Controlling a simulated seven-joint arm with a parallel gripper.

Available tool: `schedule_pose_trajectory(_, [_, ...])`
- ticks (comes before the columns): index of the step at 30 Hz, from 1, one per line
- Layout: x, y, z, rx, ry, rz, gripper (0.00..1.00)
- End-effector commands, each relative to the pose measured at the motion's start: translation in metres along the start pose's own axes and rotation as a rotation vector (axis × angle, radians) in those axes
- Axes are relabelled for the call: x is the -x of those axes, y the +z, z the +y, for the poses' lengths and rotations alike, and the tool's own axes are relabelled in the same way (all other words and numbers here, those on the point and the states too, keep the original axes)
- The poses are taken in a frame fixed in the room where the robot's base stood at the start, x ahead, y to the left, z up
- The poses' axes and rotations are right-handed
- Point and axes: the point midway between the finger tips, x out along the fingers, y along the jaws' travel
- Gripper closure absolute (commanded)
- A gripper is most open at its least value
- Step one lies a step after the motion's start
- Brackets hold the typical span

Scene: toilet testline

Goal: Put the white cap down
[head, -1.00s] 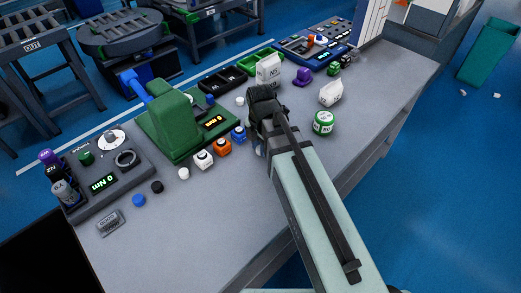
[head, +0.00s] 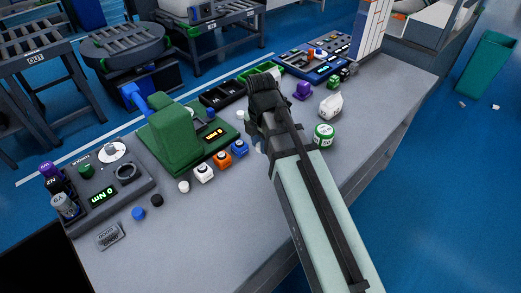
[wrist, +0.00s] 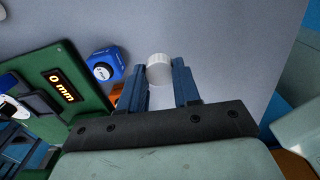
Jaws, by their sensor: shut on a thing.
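The white cap (wrist: 159,68) is held between the two blue fingers of my gripper (wrist: 160,84) in the wrist view. My gripper is shut on it near the fingertips, with the grey table top beneath. I cannot tell the exact height above the table. In the head view my wrist and arm hide the held cap.
The table's near middle (head: 205,225) is clear.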

Motion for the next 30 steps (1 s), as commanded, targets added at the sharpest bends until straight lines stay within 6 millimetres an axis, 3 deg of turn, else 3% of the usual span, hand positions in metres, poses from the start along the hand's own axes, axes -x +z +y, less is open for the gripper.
schedule_pose_trajectory(7, [0.018,0.003,-0.001,-0.006,0.000,0.000,0.96])
schedule_pose_trajectory(11, [0.021,0.016,-0.007,-0.031,0.000,0.000,0.96])
schedule_pose_trajectory(20, [0.032,0.084,-0.036,-0.159,0.001,-0.001,0.96])
schedule_pose_trajectory(30, [0.056,0.177,-0.065,-0.315,0.001,-0.001,0.96])
